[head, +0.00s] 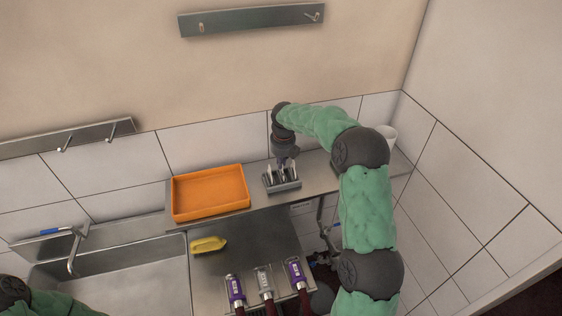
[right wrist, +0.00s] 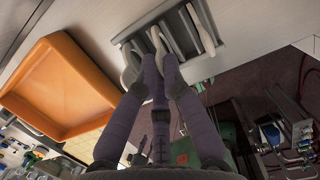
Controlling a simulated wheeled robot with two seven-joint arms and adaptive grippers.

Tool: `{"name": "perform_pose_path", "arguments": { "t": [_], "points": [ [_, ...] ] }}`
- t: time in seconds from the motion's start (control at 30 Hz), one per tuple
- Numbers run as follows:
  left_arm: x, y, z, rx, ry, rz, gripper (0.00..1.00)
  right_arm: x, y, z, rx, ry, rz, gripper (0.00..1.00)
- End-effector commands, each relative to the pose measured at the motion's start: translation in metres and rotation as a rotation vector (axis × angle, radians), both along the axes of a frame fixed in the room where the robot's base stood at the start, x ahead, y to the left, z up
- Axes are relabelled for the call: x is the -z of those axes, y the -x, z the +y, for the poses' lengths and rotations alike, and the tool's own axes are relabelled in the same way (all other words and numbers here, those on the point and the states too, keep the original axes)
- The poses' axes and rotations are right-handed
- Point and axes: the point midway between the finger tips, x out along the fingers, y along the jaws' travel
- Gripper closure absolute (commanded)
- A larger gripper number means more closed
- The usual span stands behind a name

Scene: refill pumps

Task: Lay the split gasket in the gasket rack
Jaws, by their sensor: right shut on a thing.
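The gasket rack (head: 283,187) is a small grey slotted holder on the steel shelf, right of the orange tray. In the right wrist view the rack (right wrist: 205,66) shows its slots, with pale flat pieces standing at them. My right gripper (head: 284,161) is directly over the rack, pointing down. In the right wrist view my right gripper (right wrist: 157,62) is shut on the middle pale piece, which looks like the split gasket (right wrist: 158,40). Its split and its lower edge are hidden, so I cannot tell how deep it sits. My left gripper is out of view.
An orange tray (head: 211,192) stands left of the rack. A yellow brush (head: 208,244) lies on the counter by the sink (head: 110,285). Several labelled pump handles (head: 265,281) stand at the front. A white cup (head: 386,137) stands at the shelf's right end.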

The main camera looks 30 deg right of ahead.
Motion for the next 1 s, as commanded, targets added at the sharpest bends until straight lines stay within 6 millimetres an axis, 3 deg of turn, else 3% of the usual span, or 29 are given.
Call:
{"name": "perform_pose_path", "arguments": {
  "t": [0.57, 0.6, 0.67, 1.0],
  "points": [
    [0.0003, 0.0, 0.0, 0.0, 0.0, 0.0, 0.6, 0.0063, 0.0003, 0.0, 0.0, 0.0, 0.001, 1.0],
    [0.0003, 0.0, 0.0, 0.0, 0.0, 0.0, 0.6, 0.0064, 0.0004, 0.0001, 0.0, 0.0, 0.002, 0.83],
    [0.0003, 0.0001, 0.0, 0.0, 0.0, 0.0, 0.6, 0.0066, 0.0004, 0.0002, 0.0, 0.0, 0.002, 0.66],
    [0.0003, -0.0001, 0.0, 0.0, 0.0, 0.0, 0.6, 0.005, 0.0001, 0.0, 0.0, 0.0, 0.0, 0.63]
  ]
}}
